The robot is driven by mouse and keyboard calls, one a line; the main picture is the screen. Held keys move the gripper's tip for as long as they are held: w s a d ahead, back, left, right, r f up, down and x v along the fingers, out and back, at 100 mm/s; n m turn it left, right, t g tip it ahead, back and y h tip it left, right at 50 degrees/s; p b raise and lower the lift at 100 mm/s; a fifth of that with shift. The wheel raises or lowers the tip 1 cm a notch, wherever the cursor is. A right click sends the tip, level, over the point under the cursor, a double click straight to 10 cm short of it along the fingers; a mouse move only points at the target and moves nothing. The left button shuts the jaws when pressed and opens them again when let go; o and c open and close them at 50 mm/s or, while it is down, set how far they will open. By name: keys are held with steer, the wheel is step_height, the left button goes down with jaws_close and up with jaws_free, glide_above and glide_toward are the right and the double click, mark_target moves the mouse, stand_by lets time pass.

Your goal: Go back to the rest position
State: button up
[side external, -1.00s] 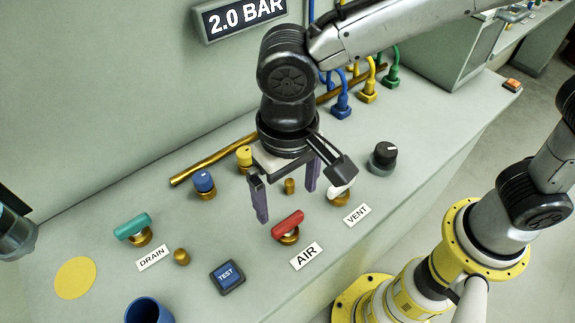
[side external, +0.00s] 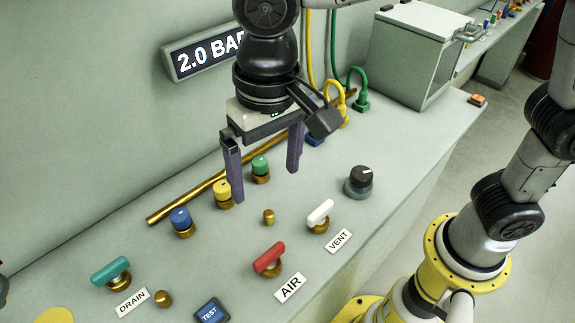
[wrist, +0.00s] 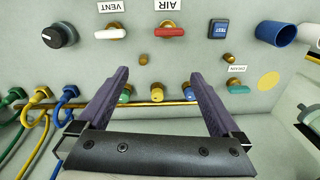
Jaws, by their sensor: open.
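My gripper (side external: 265,190) is open and empty, held in the air above the sloped panel near the green knob (side external: 260,169) and yellow knob (side external: 222,192). In the wrist view my gripper (wrist: 157,73) shows two purple fingers wide apart, with nothing between them. The red AIR handle (side external: 268,257), white VENT handle (side external: 320,213) and teal DRAIN handle (side external: 110,271) stand on brass bases, clear of the fingers. The arm covers the end of the display (side external: 205,55), which reads 2.0 BAR.
A brass pipe (side external: 185,204) runs along the panel's back. A blue knob (side external: 181,221), black dial (side external: 360,180) and TEST button (side external: 210,313) are around. A grey box (side external: 415,55) and hoses stand at the back right. A blue cup (wrist: 276,34) shows in the wrist view.

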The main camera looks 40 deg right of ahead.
steer(key=s+d+r+m+t, duration=0.1)
steer(key=d+r+m, duration=0.15)
steer(key=d, duration=0.75)
steer(key=s+d+r+m+t, duration=0.1)
steer(key=d+r+t, duration=0.15)
steer(key=d, duration=0.65)
steer(key=s+d+f+n+t, duration=0.1)
steer(key=s+d+f+n, duration=0.3)
steer(key=s+d+f, duration=0.2)
steer(key=s+d, duration=0.2)
steer(key=s, duration=0.1)
steer(key=shift+d+f+n+t, duration=0.15)
steer(key=shift+d+n+t, duration=0.05)
steer(key=shift+n+t, duration=0.15)
